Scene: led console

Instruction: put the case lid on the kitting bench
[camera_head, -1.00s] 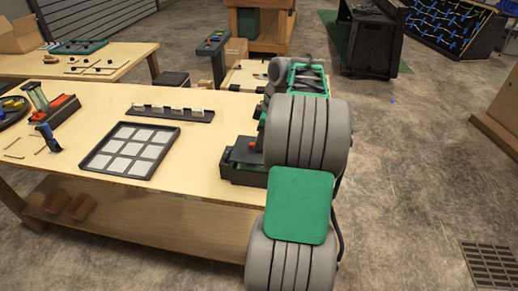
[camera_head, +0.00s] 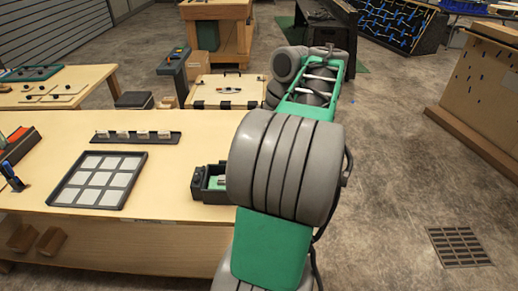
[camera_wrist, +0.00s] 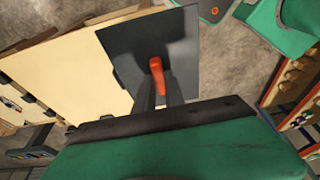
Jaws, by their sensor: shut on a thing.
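The case lid (camera_wrist: 130,55) is a dark grey flat plate with a red handle (camera_wrist: 156,66) in the wrist view. My gripper (camera_wrist: 159,88) is shut on that handle, and the lid hangs over the edge of a light wooden surface, partly over floor. In the head view my arm hides the gripper and lid. The open black case (camera_head: 209,184), with something green inside, sits at the right edge of the near wooden bench (camera_head: 185,150). I cannot tell which bench is the kitting bench.
A grid tray (camera_head: 54,197) and a dark rack with pale blocks (camera_head: 137,137) lie on the near bench. Behind it are a low light-topped surface (camera_head: 205,93) and a dark post (camera_head: 175,68). Another table (camera_head: 90,88) holds a green-framed tray (camera_head: 30,73).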

